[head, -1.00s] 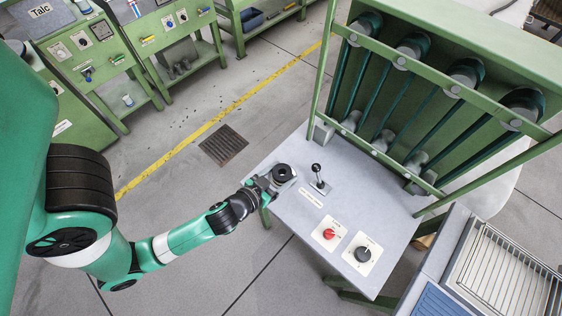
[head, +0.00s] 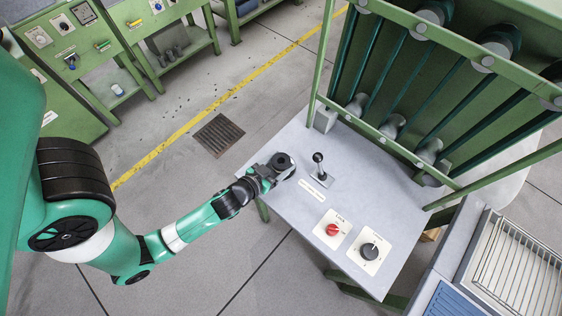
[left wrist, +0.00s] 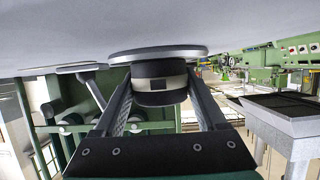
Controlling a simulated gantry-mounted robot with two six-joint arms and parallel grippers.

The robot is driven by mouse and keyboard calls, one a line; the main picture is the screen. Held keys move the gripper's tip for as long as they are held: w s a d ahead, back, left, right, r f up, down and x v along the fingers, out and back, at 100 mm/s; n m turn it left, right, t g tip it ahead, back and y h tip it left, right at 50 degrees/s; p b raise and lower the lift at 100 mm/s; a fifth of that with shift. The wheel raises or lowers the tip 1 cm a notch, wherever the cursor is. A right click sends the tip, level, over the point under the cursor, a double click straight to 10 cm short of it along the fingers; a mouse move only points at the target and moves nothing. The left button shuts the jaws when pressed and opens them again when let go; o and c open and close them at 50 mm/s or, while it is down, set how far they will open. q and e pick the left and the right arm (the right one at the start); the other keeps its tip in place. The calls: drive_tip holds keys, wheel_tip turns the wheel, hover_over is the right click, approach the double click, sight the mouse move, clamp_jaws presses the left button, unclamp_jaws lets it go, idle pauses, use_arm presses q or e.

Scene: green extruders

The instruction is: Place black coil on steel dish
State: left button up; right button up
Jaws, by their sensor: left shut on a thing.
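The black coil (head: 281,160) is a short dark cylinder with a hole in its top, at the table's left corner. In the left wrist view, which is upside down, the coil (left wrist: 159,85) has a pale band around it. My left gripper (head: 268,172) is shut on the coil, with one finger on each side. The steel dish (left wrist: 157,53) is a thin round plate between coil and table. The coil appears to touch it; a small gap cannot be ruled out. In the head view the coil and gripper mostly hide the dish. My right gripper is not in view.
The grey table (head: 277,205) holds a black-knobbed lever (head: 318,168) close right of the coil, a red button (head: 333,230) and a black dial (head: 369,251). A green frame with rollers (head: 440,90) rises behind. The table's left edge is close to the coil.

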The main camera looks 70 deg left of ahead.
use_arm(q)
drive_tip(key=shift+f, duration=0.15)
drive_tip(key=o, duration=1.4)
drive_tip(key=shift+r, duration=0.35)
drive_tip(key=v, duration=0.3)
drive_tip(key=b+v, duration=0.1)
drive_tip(key=v, duration=0.3)
drive_tip(key=f+v, duration=0.1)
drive_tip(key=v, duration=0.2)
drive_tip(key=shift+s+d+r+b, duration=0.15)
drive_tip(key=shift+s+d+b, duration=0.1)
drive_tip(key=shift+d+b, duration=0.1)
drive_tip(key=shift+s+d+r, duration=0.1)
drive_tip(key=shift+s+r, duration=0.45)
drive_tip(key=shift+s, duration=0.05)
drive_tip(key=shift+w, duration=0.1)
